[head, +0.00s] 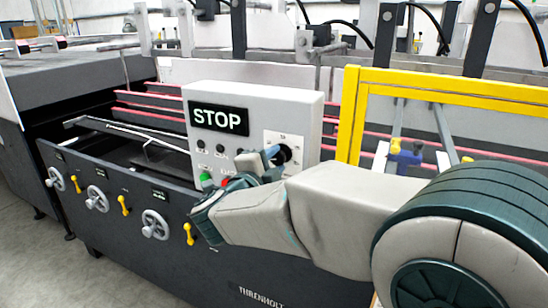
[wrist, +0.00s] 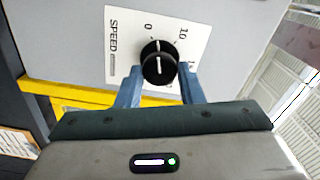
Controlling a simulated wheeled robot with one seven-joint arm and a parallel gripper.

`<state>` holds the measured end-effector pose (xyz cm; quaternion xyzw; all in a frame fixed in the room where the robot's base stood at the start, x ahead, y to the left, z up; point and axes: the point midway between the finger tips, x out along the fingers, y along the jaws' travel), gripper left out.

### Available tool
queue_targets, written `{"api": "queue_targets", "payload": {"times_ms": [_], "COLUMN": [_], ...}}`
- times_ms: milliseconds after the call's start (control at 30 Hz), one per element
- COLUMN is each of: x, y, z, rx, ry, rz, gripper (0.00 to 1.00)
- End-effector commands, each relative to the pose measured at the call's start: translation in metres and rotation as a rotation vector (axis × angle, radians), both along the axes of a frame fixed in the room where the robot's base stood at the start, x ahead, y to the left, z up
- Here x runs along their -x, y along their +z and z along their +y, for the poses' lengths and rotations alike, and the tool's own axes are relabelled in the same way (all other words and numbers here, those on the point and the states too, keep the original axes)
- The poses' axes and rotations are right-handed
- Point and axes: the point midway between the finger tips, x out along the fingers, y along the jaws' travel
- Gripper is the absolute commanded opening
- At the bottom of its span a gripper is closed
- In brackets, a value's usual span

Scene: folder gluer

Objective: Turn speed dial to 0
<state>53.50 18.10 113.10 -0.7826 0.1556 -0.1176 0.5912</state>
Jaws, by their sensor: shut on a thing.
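The speed dial (wrist: 159,62) is a round black knob on a white plate (wrist: 122,40) marked SPEED, with 0 and 10 printed above it in the wrist view. A white line on the knob points up, between the 0 and the 10 and nearer the 0. My gripper (wrist: 159,78) is shut on the knob, one blue finger on each side. In the head view the dial (head: 284,153) is on the right of the grey control box (head: 255,105), partly covered by my gripper (head: 274,158).
The box carries a STOP display (head: 218,117), a green button (head: 206,180) and a red button (head: 227,183), close beside my gripper. A yellow guard frame (head: 348,120) stands right of the box. Handwheels (head: 155,225) and yellow levers line the machine's front below left.

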Motion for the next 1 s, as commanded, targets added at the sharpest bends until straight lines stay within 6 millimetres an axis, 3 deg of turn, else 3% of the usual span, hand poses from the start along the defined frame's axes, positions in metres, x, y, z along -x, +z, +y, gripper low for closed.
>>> {"api": "queue_targets", "payload": {"times_ms": [400, 1000], "x": [0.0000, 0.0001], "y": [0.0011, -0.0003], "z": [0.0013, 0.0012], "rx": [0.205, 0.244], "ry": [0.004, 0.003], "rz": [0.085, 0.102], "gripper": [0.11, 0.11]}}
